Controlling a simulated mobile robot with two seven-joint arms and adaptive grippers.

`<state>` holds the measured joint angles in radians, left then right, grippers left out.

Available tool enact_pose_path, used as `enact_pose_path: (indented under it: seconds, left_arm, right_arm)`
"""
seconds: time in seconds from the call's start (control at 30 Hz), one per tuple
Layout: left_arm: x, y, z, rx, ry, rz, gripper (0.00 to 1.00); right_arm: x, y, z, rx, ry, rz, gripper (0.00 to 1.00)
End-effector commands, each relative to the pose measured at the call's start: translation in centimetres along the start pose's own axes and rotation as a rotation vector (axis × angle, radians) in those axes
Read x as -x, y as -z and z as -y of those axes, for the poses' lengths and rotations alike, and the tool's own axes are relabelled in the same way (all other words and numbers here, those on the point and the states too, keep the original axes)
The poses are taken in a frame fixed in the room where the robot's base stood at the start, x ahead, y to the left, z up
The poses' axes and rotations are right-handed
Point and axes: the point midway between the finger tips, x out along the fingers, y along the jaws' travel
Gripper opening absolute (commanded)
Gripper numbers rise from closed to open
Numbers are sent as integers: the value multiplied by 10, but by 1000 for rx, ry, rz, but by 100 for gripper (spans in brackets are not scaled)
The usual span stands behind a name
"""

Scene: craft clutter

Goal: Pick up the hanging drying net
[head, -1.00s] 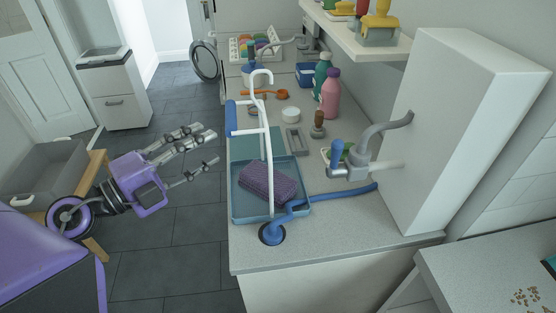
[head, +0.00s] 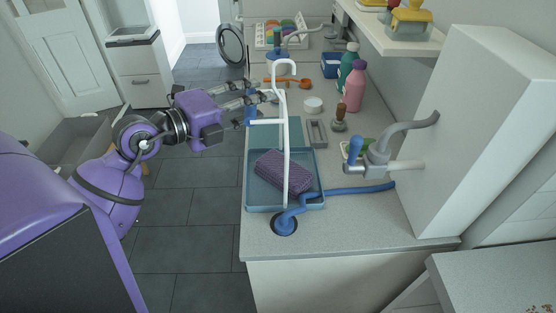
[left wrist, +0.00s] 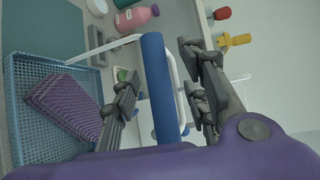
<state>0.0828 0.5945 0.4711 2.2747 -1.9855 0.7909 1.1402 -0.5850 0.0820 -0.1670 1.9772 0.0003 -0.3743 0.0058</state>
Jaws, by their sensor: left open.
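The hanging drying net seems to be the blue mesh tray (head: 248,180) with a white hooked frame (head: 287,160) above it. A blue bar handle (head: 249,117) joins the frame's left side, partly hidden by my fingers. A purple folded cloth or sponge (head: 284,172) lies in the tray. My left gripper (head: 264,102) is open at the handle. In the left wrist view the thick blue handle (left wrist: 162,95) runs between the two spread fingers. I cannot tell whether they touch it. The mesh tray (left wrist: 15,110) is at left there. My right gripper is not in view.
A blue-handled tap (head: 378,160) and a white cabinet (head: 470,130) stand to the right. Pink (head: 355,88) and green (head: 347,65) bottles and a wooden-handled stamp (head: 339,118) stand behind. Open floor lies left.

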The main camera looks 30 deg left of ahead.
Motion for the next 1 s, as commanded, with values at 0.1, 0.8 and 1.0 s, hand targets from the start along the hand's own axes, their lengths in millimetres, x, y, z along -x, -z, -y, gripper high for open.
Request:
enact_pose_path:
  seconds: [0.1, 0.8, 1.0]
  left_arm:
    - [0, 0, -1, 0, -1, 0, 41]
    - [0, 0, 0, 1, 2, -1, 0]
    - [0, 0, 1, 1, 1, -1, 0]
  right_arm:
    - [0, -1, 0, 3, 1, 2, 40]
    - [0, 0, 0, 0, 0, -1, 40]
    - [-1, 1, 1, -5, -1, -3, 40]
